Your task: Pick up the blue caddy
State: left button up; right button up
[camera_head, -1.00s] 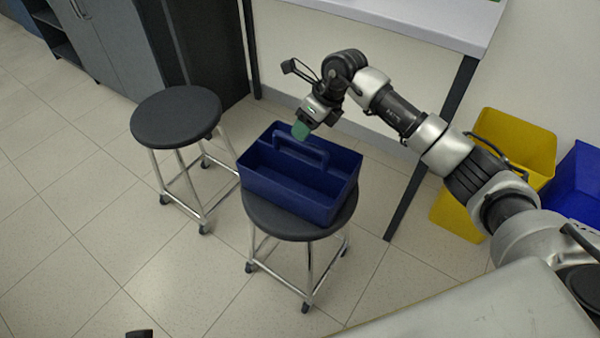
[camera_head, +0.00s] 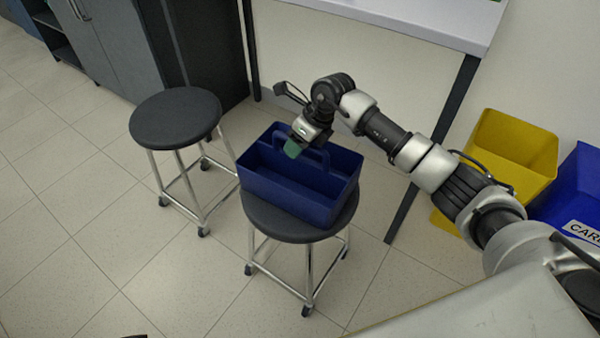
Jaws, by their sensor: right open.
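The blue caddy (camera_head: 290,197) is an open box with a handle along its middle. It sits upright on the round dark seat of a stool at the centre of the view. My right gripper (camera_head: 293,149), with green fingertips, is open over the caddy's handle and hides part of it. I cannot tell whether the fingertips touch the handle. My left gripper cannot be made out; only a small dark piece shows at the bottom edge.
The caddy's stool (camera_head: 277,227) has metal legs. A second stool (camera_head: 176,118) stands empty to its left. A white table (camera_head: 420,22) is behind. A yellow bin (camera_head: 515,150) and a blue bin (camera_head: 577,190) stand at the right. The floor at lower left is clear.

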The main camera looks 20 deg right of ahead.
jog(key=shift+f, duration=0.15)
grip_shut()
dwell(0.4)
dwell(1.1)
